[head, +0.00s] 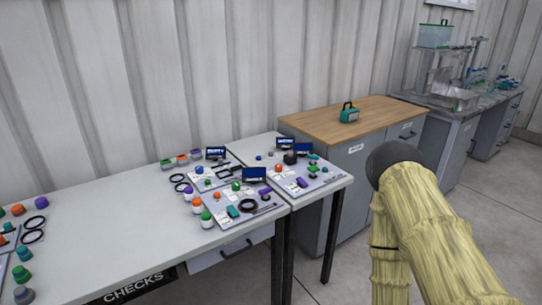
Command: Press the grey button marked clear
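Several white panels carrying coloured buttons and knobs lie on the white tables: a front panel (222,214), one behind it (222,178) and one on the small table to the right (312,178). Small dark blue displays with white text stand by them, such as the one at the front panel (254,175). I cannot make out a grey button or the word clear at this size. My arm, in a yellowish sleeve, rises at the lower right. My gripper is outside the view.
The long white table (110,245) fills the left, with more coloured knobs at its left end. A further bench (470,113) stands at the back right. Grey floor is open at the lower right.

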